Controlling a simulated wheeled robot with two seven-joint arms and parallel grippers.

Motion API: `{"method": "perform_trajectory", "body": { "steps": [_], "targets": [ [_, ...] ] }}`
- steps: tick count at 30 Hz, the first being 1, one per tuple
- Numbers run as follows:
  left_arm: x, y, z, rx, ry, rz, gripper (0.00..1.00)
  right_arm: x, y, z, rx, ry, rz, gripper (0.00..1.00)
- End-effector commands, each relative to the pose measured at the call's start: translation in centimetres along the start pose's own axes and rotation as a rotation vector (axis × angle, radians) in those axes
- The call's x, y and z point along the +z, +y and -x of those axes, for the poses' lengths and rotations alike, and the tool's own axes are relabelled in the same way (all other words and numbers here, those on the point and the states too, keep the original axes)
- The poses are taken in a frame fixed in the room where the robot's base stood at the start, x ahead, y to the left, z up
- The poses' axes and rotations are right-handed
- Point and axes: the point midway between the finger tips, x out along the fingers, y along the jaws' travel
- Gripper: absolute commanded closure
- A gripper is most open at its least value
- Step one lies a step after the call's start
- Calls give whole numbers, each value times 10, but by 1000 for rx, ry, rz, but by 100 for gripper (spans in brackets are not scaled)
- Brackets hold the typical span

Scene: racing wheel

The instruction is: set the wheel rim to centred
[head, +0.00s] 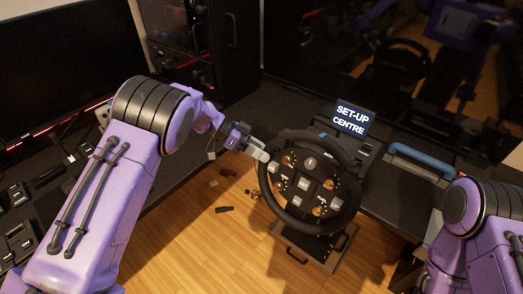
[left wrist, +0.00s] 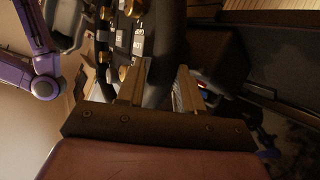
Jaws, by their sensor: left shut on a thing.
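The racing wheel's dark rim (head: 352,190) is right of centre in the head view, facing me, with a hub of silver and copper-coloured buttons (head: 305,184). How far it is turned is hard to tell. My left gripper (head: 260,152) is shut on the rim at its upper left. In the left wrist view the rim (left wrist: 168,50) runs down between the two fingers (left wrist: 160,88), and part of it is hidden there. A small screen (head: 352,118) behind the wheel reads "SET-UP CENTRE". My right arm shows at the right edge, but its gripper is out of view.
A dark desk (head: 395,207) lies behind and right of the wheel, with a blue-grey bar (head: 420,160) on it. A large monitor (head: 60,75) and a black cabinet (head: 235,60) stand at the left and back. Small dark items lie on the wooden floor (head: 190,225).

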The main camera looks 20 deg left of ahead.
Motion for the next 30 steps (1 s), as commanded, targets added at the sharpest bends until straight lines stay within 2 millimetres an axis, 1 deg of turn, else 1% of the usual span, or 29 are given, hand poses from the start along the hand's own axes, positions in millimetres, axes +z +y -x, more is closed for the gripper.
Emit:
{"method": "perform_trajectory", "body": {
  "steps": [11,12,13,20,23,26,30],
  "targets": [
    [-2,-1,2,-4,5,0,100,0,0,0,0,0,0,100],
    [-2,-1,2,-4,5,0,51,0,0,0,0,0,0,100],
    [-2,-1,2,-4,5,0,42,0,0,0,0,0,0,100],
    [-1,0,1,-2,2,0,42,0,0,0,0,0,0,100],
    [-1,-1,4,-3,3,-1,42,0,0,-1,0,0,0,100],
    [0,-2,18,-4,3,-2,42,2,0,-4,0,0,0,100],
    [0,-2,52,-6,5,-1,42,4,-1,-10,0,0,0,100]
  ]
}}
